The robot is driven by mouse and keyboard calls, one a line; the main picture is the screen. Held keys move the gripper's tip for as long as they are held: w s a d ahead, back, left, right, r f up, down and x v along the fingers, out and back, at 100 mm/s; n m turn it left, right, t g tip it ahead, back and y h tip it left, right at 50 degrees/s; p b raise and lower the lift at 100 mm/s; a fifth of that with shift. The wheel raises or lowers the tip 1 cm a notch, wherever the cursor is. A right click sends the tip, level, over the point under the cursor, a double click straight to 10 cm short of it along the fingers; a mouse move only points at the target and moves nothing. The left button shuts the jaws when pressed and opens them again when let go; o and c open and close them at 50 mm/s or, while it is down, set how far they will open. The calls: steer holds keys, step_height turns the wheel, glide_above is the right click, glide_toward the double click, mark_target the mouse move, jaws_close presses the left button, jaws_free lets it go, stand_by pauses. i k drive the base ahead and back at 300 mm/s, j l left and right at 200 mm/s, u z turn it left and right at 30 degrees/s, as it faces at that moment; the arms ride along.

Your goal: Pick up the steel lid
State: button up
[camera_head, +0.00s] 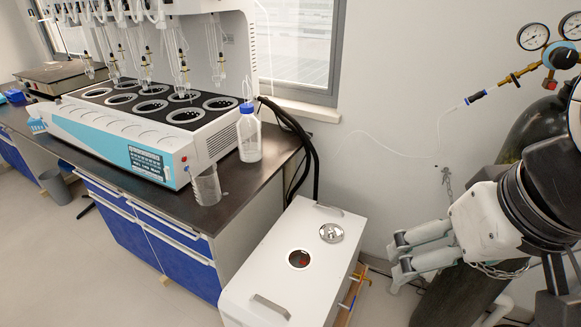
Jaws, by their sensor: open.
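The steel lid (331,233) is a small round metal disc with a knob. It lies on top of the white box (262,262), behind and to the right of a round dark opening (299,259). My gripper (400,256) is at the right of the view, to the right of the box and apart from the lid. Its two grey fingers point left and are spread with nothing between them. The lid is fully in view.
The box top has handles (270,306) at its front and back. Left of it stands a dark-topped bench (240,187) with the distiller (150,120), a blue-capped bottle (249,135) and a clear beaker (206,187). Black hoses hang behind. A dark gas cylinder (525,125) stands at right.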

mark_target(329, 232)
steer(key=i+j+z, duration=0.15)
steer(key=j+z, duration=0.15)
steer(key=j, duration=0.45)
steer(key=i+j+z, duration=0.1)
steer(key=j+z, duration=0.25)
steer(key=j, duration=0.45)
